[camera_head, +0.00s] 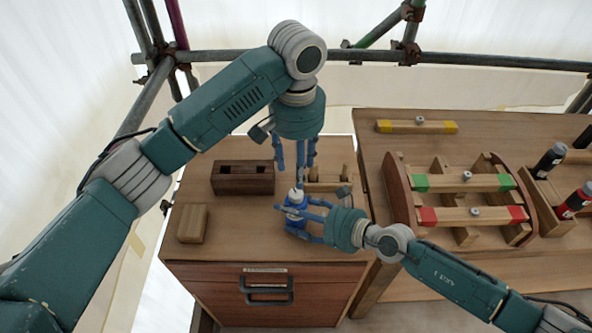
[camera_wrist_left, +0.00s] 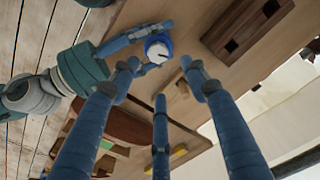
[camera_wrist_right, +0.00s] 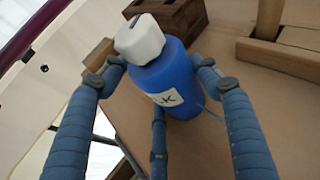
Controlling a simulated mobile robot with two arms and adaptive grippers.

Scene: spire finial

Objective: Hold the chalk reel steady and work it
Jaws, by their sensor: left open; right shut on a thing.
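The chalk reel (camera_head: 294,213) is a blue bottle with a white top. It is upright near the front of the cabinet top. My right gripper (camera_head: 302,218) is shut around its blue body from the right. In the right wrist view, the reel (camera_wrist_right: 170,85) shows a slotted white cap (camera_wrist_right: 140,40), a partly hidden white label and a thin blue line at its side. My left gripper (camera_head: 299,172) is open and empty, pointing down above the cap. The left wrist view shows the reel (camera_wrist_left: 158,38) beyond the open fingers, apart from them.
A dark slotted wooden block (camera_head: 243,178) and a small light block (camera_head: 193,223) stand left of the reel. A low wooden rack (camera_head: 328,186) is close behind it. On the right table are a curved frame (camera_head: 400,195) with green-ended and red-ended bars, and bottles (camera_head: 549,160). Scaffold pipes (camera_head: 500,61) cross behind.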

